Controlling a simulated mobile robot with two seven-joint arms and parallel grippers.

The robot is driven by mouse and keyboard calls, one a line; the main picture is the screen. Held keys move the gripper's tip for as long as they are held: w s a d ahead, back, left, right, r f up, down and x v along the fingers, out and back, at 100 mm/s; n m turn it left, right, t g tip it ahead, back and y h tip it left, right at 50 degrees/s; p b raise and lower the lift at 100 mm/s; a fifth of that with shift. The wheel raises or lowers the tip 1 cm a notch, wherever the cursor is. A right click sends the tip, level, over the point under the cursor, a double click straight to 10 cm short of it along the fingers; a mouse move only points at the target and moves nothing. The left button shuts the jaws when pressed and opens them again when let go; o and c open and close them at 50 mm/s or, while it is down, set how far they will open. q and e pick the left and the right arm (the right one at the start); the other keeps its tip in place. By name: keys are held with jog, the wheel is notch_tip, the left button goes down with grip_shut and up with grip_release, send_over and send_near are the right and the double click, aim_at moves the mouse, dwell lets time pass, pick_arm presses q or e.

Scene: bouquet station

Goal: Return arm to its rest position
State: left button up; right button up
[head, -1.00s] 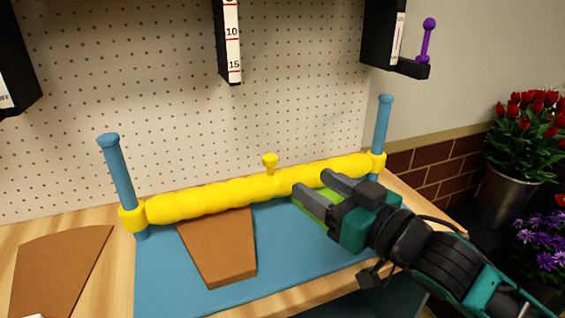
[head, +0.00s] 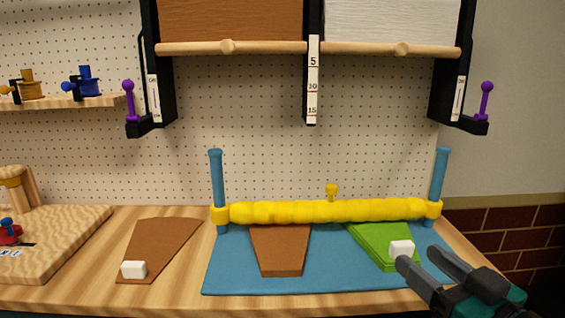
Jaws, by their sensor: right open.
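My right gripper (head: 420,262) is at the lower right of the head view, its two fingers apart. One fingertip is close to a small white block (head: 402,249) on the green wedge-shaped piece (head: 372,243); I cannot tell whether they touch. The green piece lies on the blue mat (head: 225,270), partly under the yellow bar (head: 290,212). A brown wedge-shaped piece (head: 282,251) lies beside it on the mat, its far end also under the bar. The bar spans two blue posts (head: 217,180). My left gripper is out of view.
A flat brown piece (head: 165,242) with a white block (head: 133,269) lies on the wooden table at left. A wooden board (head: 60,240) is at far left. A pegboard (head: 250,110) stands behind.

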notch_tip(320, 180, down, 16)
jog(key=s+d+m+g+h+p, duration=0.1)
jog(key=s+m+g+h+p, duration=0.1)
jog(key=g+h+p, duration=0.1)
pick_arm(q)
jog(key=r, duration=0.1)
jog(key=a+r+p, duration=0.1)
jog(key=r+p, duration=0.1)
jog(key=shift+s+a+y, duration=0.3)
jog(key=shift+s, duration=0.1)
pick_arm(e)
jog(key=s+a+f+g+h, duration=0.1)
jog(key=s+a+f+g, duration=0.2)
jog(key=s+f, duration=0.6)
notch_tip(320, 180, down, 4)
jog(key=shift+s+a+f+n, duration=0.15)
jog(key=shift+a+f+n, duration=0.05)
jog(key=shift+a+n, duration=0.1)
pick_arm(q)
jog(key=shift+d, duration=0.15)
pick_arm(e)
jog(key=shift+c, duration=0.4)
